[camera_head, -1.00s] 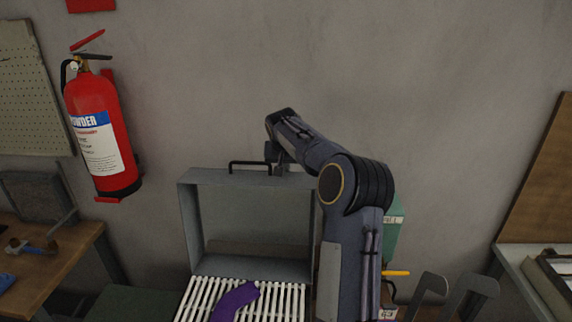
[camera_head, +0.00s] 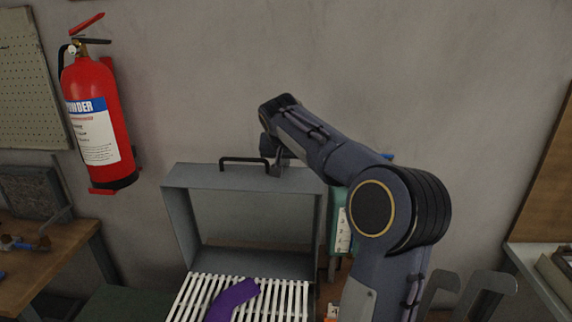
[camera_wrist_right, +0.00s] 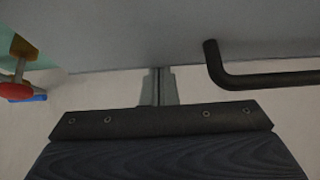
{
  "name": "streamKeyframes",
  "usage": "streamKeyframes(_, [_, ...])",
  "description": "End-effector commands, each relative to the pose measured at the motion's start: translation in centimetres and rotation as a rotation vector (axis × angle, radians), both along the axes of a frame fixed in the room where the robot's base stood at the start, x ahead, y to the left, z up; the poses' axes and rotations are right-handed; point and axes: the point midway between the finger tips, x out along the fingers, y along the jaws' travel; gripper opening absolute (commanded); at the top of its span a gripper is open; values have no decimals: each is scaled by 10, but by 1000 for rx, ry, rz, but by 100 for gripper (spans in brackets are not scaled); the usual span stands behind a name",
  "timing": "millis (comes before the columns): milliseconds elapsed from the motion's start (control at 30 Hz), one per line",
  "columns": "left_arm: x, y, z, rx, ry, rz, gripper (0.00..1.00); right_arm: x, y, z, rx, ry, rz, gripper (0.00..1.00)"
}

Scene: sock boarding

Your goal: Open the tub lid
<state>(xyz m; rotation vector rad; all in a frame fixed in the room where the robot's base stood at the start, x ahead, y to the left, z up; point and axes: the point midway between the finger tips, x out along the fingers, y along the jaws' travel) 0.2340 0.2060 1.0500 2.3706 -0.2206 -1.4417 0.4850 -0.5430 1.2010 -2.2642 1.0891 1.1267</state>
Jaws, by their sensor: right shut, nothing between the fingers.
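The grey tub lid (camera_head: 187,215) stands raised, close to upright, behind a white slatted rack (camera_head: 295,300) in the head view. A black handle (camera_head: 243,159) sits on the lid's upper edge. A purple sock (camera_head: 234,297) lies on the slats. My right gripper (camera_head: 276,171) is at the lid's upper edge, just right of the handle. In the right wrist view its fingers (camera_wrist_right: 158,76) are together and empty, against or very near the grey lid panel (camera_wrist_right: 120,35); contact is unclear. The handle (camera_wrist_right: 265,80) is to their right there. My left gripper is out of view.
A red fire extinguisher (camera_head: 93,125) hangs on the wall at left. A wooden bench (camera_head: 50,262) stands below it. A green object (camera_head: 338,218) is partly hidden behind my right arm. A table (camera_head: 530,262) is at far right.

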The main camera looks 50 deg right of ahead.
Motion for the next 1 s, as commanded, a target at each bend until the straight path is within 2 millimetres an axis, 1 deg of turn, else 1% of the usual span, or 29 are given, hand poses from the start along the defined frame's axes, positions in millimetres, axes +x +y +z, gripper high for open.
streamKeyframes(233, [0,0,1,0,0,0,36,0,0,-1,2,4,0,0])
streamKeyframes(333, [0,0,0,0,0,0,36,-1,2,3,1,1,0,0])
streamKeyframes(467, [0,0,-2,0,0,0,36,-7,10,17,0,-3,2,0])
streamKeyframes(700, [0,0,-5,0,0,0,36,-23,29,50,0,-1,1,0])
streamKeyframes(833, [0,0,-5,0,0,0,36,-27,35,59,0,1,1,0])
streamKeyframes(1000, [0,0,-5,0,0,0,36,-29,37,62,1,2,-1,0])
